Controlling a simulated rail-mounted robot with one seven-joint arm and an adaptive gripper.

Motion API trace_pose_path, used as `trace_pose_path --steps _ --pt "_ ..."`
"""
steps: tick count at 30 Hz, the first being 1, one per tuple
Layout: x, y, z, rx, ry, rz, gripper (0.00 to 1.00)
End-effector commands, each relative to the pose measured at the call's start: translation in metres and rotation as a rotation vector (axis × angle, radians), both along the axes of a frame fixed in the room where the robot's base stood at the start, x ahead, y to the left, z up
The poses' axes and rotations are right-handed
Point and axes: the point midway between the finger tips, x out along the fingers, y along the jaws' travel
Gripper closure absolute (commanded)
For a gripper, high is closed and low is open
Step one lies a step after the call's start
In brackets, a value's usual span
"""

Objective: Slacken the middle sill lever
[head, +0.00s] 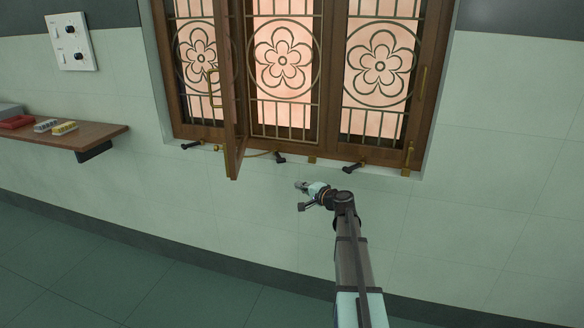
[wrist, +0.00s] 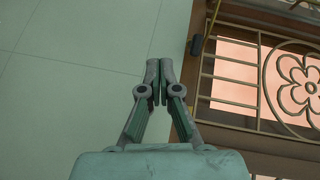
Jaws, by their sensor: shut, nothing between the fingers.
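Several dark levers with brass fittings lie along the window's bottom sill. The middle lever (head: 281,159) is below the centre pane, with its dark grip slanting down to the right. A left lever (head: 191,145) and a right lever (head: 355,167) sit either side of it. My gripper (head: 300,186) is in front of the wall, below the middle lever in the picture and apart from it. In the wrist view my gripper (wrist: 160,70) has its fingertips together and holds nothing. A dark lever grip (wrist: 196,45) shows just right of the fingertips; I cannot tell which lever it is.
An open wooden casement (head: 233,150) juts out between the left and middle levers. A grilled window (head: 378,65) fills the wall above. A wooden shelf (head: 100,134) with small items is at left, under a switch plate (head: 71,42). The wall below the sill is clear.

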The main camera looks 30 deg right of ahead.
Motion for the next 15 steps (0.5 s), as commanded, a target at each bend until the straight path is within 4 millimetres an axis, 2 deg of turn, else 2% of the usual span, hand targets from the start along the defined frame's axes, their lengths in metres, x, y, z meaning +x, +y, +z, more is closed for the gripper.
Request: trace_pose_path --steps 1,2,6,15 --pt "0.010 -0.008 0.017 0.040 -0.041 -0.024 1.00" --pt "0.013 -0.011 0.024 0.062 -0.060 -0.038 1.00" --pt "0.019 -0.023 0.038 0.149 -0.116 -0.094 1.00" --pt "0.019 -0.031 0.043 0.183 -0.141 -0.137 1.00"
